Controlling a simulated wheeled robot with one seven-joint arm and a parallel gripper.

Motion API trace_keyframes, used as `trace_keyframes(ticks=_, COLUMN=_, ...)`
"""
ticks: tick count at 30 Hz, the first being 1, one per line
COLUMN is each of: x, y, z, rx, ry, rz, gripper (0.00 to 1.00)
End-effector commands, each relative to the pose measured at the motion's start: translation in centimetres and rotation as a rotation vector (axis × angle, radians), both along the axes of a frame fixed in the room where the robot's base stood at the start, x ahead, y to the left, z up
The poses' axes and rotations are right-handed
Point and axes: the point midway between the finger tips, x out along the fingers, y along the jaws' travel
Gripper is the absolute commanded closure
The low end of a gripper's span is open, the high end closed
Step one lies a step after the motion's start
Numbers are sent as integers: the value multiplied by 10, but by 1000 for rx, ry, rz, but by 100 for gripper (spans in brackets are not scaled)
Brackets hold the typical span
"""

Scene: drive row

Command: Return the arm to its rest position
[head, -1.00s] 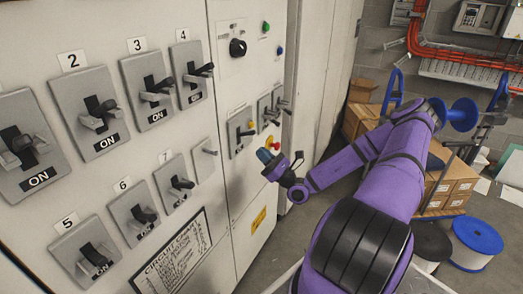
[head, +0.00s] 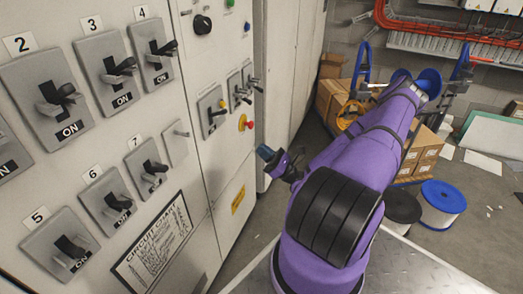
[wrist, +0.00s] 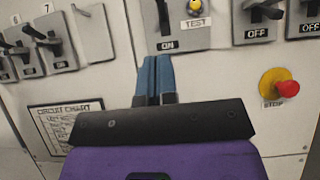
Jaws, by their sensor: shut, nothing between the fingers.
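My purple arm reaches out on the right of the head view and folds back toward the cabinets. My gripper (head: 265,153) points left at the panel and sits in front of the gap by the far cabinet's edge. In the wrist view my gripper (wrist: 153,75) has its two blue fingers shut together with nothing between them. The fingertips lie just below a switch marked ON in that picture. I cannot tell how far they are from the panel, but no contact shows.
The panel carries numbered lever switches (head: 58,97), a circuit chart (head: 158,243) and a red stop button (head: 246,122) on yellow. Boxes on a cart (head: 425,150) and cable spools (head: 441,203) stand at the right. Grey floor lies open between cabinets and arm.

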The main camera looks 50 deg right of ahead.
Motion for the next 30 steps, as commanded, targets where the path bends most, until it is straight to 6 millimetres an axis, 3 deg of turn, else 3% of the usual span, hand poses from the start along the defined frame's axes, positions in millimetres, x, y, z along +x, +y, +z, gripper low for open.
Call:
trace_keyframes(ticks=14, x=1, y=4, z=4, rx=-24, ry=3, rz=27, gripper=100)
trace_keyframes(ticks=30, x=5, y=85, z=72, rx=-538, ry=52, rz=572, gripper=100)
